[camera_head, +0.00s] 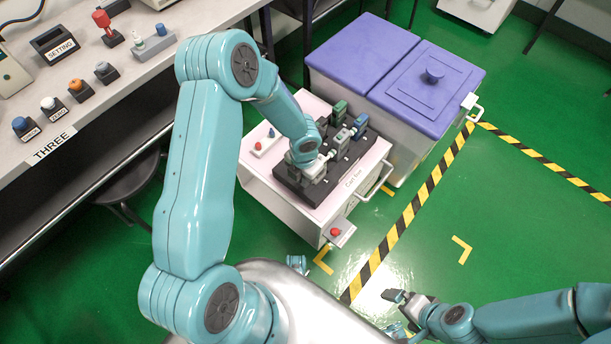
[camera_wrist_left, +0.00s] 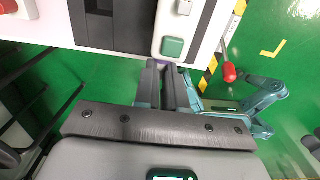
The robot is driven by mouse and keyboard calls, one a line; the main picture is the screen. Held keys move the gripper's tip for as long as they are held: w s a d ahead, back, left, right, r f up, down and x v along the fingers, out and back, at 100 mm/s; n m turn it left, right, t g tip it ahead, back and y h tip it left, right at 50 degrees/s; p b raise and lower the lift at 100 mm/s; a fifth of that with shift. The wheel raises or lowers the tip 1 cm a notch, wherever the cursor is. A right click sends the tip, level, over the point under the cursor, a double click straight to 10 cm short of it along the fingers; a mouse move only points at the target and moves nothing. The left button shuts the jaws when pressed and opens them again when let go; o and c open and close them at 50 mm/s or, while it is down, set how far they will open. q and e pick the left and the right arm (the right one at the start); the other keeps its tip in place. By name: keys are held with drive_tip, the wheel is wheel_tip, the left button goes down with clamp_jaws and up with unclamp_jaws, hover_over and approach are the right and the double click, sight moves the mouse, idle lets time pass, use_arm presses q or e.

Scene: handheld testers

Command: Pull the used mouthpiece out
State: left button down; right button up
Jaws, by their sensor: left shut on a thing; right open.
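The black rack (camera_head: 290,178) on the white cart holds several small testers, one green (camera_head: 339,110) and one blue (camera_head: 360,122). My left gripper (camera_head: 312,168) reaches down to the near part of the rack, at a grey and white tester. In the left wrist view its fingers (camera_wrist_left: 167,72) are close together, tips at the end of a white piece with a green square (camera_wrist_left: 173,47). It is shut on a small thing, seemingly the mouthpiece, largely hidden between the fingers. My right gripper (camera_head: 399,297) is open and empty, low and away from the cart.
A bin with purple lids (camera_head: 365,55) stands behind the cart. A bench (camera_head: 130,80) with labelled knobs is at the left. A red button (camera_head: 336,231) sits at the cart's near corner. Green floor at the right is clear, with striped tape.

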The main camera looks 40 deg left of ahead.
use_arm(q)
drive_tip(key=s+b, duration=0.2)
drive_tip(key=s, duration=0.2)
drive_tip(key=shift+s+a, duration=0.15)
idle(0.4)
idle(0.4)
